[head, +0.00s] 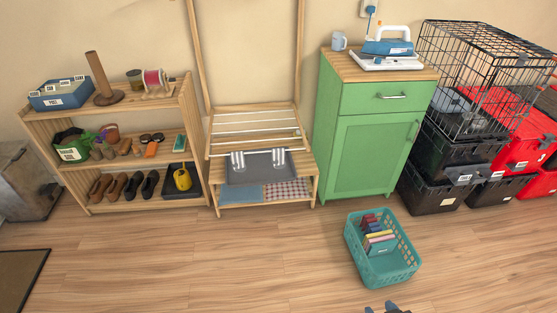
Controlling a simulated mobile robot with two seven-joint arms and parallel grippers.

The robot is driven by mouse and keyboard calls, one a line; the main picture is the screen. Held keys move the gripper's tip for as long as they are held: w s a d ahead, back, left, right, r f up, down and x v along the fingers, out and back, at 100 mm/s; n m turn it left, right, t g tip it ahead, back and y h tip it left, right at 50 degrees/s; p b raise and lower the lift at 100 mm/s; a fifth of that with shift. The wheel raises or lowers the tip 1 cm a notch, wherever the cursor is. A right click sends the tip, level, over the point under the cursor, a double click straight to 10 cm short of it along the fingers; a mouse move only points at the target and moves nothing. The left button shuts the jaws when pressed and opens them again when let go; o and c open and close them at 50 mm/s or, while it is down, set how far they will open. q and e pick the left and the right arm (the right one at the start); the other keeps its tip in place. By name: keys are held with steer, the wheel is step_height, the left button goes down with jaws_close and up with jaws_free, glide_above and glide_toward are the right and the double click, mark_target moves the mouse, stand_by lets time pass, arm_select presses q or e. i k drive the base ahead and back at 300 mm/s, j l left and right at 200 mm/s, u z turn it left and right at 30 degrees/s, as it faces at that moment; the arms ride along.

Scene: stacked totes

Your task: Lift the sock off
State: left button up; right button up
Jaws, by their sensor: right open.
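No sock can be made out for certain. Two small pale striped pieces, a left one (237,160) and a right one (278,157), show at the front of the wooden rack (213,158); I cannot tell whether they are socks. The rack has pale rails across its top and stands against the wall. My right gripper (388,308) shows only its fingertips at the bottom edge, open, below the teal basket and far from the rack. My left gripper is out of view.
A teal basket (405,273) with books stands on the floor. A green cabinet (362,157) bears an iron and mug. A shelf (77,170) holds shoes and boxes. A wire cage (470,75) sits on dark totes (430,197) beside red totes (522,150). The floor before the rack is clear.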

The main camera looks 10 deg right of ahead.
mark_target(277, 155)
steer(key=z, duration=0.35)
steer(key=i+j+z, duration=0.15)
steer(key=j+z, duration=0.15)
steer(key=i+j+z, duration=0.15)
steer(key=j+z, duration=0.15)
steer(key=j, duration=0.2)
steer(key=i+j+z, duration=0.15)
steer(key=j, duration=0.25)
steer(key=j+z, duration=0.1)
steer(key=j, duration=0.3)
steer(key=i+j, duration=0.1)
steer(key=j, duration=0.45)
steer(key=j+z, duration=0.1)
steer(key=j, duration=0.5)
steer(key=i+j, duration=0.15)
steer(key=j, duration=0.45)
steer(key=i+j, duration=0.3)
steer(key=j, duration=0.2)
steer(key=i, duration=0.25)
